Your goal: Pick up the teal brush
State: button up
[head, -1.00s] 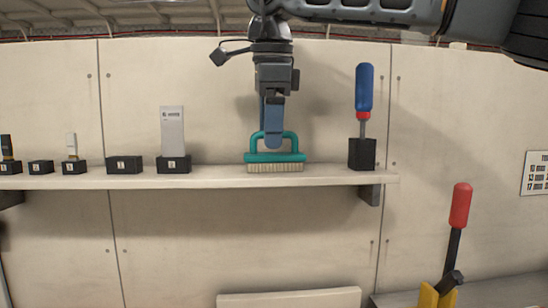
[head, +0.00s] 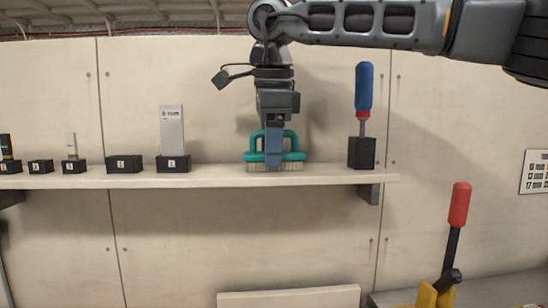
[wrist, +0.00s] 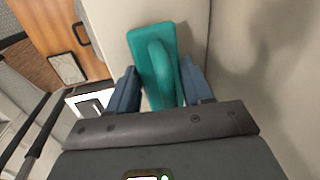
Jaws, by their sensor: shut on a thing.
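The teal brush (head: 291,156) has a looped handle and pale bristles, and it sits upright on the white wall shelf (head: 215,180). My gripper (head: 273,160) points straight down over it, in front of the middle of the brush in the head view. In the wrist view the teal brush (wrist: 160,55) lies between the two blue-grey fingers of my gripper (wrist: 160,88). The fingers are shut on its handle. The bristles still appear to rest on the shelf, and the fingers hide their middle part.
A blue-handled tool (head: 364,90) stands in a black block (head: 362,153) right of the brush. A grey-white block in a black holder (head: 173,164) and several smaller black holders stand to the left. A red-handled lever (head: 459,204) rises at lower right.

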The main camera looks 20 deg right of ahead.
jog(key=shift+r, duration=0.1)
jog(key=c, duration=0.4)
notch_tip(320, 180, up, 10)
jog(key=shift+f, duration=0.1)
grip_shut()
jog(key=o, duration=0.7)
grip_release()
jog(key=shift+c, duration=0.2)
jog(key=c, duration=0.4)
jog(key=shift+o, duration=0.2)
jog(key=shift+f, duration=0.1)
